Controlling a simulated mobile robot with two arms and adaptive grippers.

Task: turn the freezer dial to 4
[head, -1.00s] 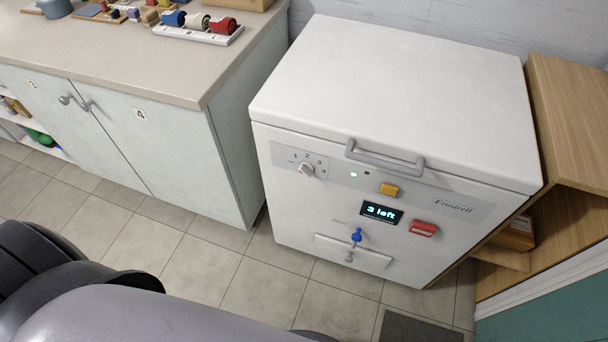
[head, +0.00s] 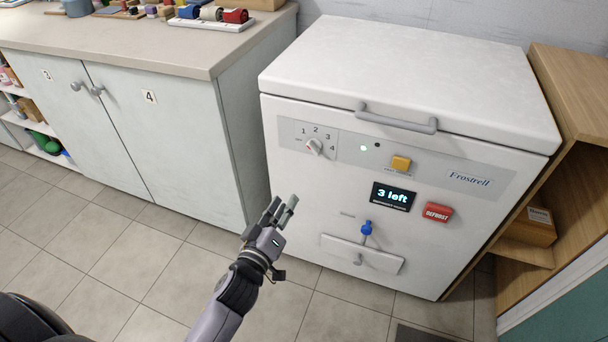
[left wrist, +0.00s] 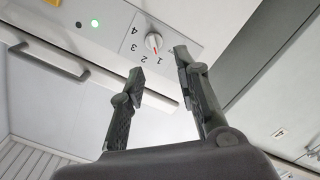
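The freezer (head: 400,75) is a white chest unit with a grey control panel. Its dial (head: 314,146) is a small pale knob at the panel's left end, with numbers 1 to 4 around it. In the left wrist view the dial (left wrist: 153,41) appears upside down, its red mark pointing toward the 1 and 2 side; the exact setting is hard to tell. My left gripper (head: 284,206) is in front of the freezer, below and left of the dial, apart from it. In the left wrist view its fingers (left wrist: 160,65) are open and empty. My right gripper is not in view.
A lid handle (head: 396,120) juts out above. A cabinet (head: 150,120) stands left.

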